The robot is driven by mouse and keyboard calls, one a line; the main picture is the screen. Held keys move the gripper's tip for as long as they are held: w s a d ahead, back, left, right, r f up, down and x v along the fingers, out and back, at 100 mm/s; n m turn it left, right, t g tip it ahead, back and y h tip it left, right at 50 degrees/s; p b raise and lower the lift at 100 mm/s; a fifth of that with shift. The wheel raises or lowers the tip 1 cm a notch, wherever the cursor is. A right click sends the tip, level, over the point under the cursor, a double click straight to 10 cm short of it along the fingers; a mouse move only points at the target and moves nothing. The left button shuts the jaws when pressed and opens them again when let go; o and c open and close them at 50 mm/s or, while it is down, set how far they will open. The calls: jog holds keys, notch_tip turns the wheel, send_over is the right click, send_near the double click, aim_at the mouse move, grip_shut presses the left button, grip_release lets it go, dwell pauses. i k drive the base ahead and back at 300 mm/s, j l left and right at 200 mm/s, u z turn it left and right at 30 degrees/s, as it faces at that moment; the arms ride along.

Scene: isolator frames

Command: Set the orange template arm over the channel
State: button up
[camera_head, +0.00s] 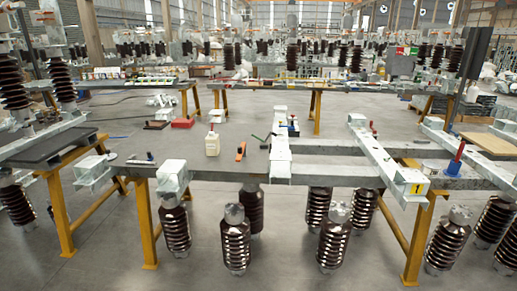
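A small orange piece (240,151), which looks like the template arm, is tilted near the back edge of the long grey steel channel (225,175), left of centre. It is too small to tell whether it lies over the channel, rests on it or touches it. The channel runs across the picture on yellow trestles. My gripper is not in view, so its state does not show.
Pale crosspieces (280,160) lie across the frame. A yellow trestle (145,225) stands at left. Grey floor is open in front.

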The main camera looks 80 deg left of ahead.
aim_at(241, 150)
jog(key=u, duration=2.65)
jog(key=i+l+u, duration=0.5)
jog(key=i+l, duration=0.25)
jog(key=i, duration=0.3)
jog(key=i+l+u, duration=0.5)
jog(key=i+l, duration=0.4)
jog(key=l, duration=0.2)
